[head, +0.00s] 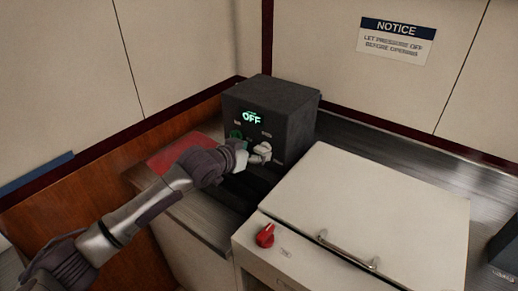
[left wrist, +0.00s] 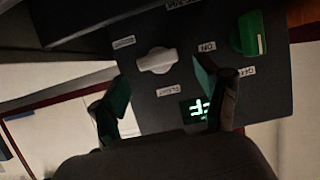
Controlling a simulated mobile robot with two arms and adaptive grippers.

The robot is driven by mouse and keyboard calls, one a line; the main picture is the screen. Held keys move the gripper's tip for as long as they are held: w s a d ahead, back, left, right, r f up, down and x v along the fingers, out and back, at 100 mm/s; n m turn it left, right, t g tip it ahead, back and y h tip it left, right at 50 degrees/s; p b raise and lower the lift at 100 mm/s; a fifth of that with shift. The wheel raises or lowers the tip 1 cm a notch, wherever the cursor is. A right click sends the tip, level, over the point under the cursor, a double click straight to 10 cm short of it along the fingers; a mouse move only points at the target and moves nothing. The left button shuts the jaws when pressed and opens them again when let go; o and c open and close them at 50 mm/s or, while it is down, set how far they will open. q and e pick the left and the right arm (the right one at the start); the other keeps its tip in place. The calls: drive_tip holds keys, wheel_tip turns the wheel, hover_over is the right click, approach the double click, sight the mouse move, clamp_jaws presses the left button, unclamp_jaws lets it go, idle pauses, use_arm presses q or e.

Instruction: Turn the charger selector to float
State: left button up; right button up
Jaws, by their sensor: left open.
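The charger is a dark box (head: 268,98) on the counter, with a lit green display reading OFF. In the left wrist view its panel shows turned over, with the green display (left wrist: 195,110) low. A white selector knob (left wrist: 157,60) sits on the panel with small labels around it, too blurred to read surely. A green knob (left wrist: 247,35) is beside it. My left gripper (left wrist: 161,70) is open in front of the panel, its fingers on either side of the white knob with gaps to it. In the head view my left gripper (head: 253,156) partly hides the panel's lower part.
A white lidded cabinet (head: 370,205) with a metal handle (head: 347,250) and a red knob (head: 265,235) stands right of my arm. A red flat panel (head: 180,155) lies on the counter at left. A notice sign (head: 396,41) hangs on the wall.

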sight(263, 150)
use_arm(q)
drive_tip(key=shift+x, duration=0.95)
drive_tip(key=shift+w+d+f, duration=0.1)
drive_tip(key=shift+w+d, duration=0.15)
drive_tip(key=shift+w, duration=0.05)
drive_tip(key=c, duration=1.2)
drive_tip(key=shift+o, duration=0.2)
use_arm(e)
drive_tip(key=shift+w+a+r, duration=0.1)
drive_tip(key=shift+a, duration=0.15)
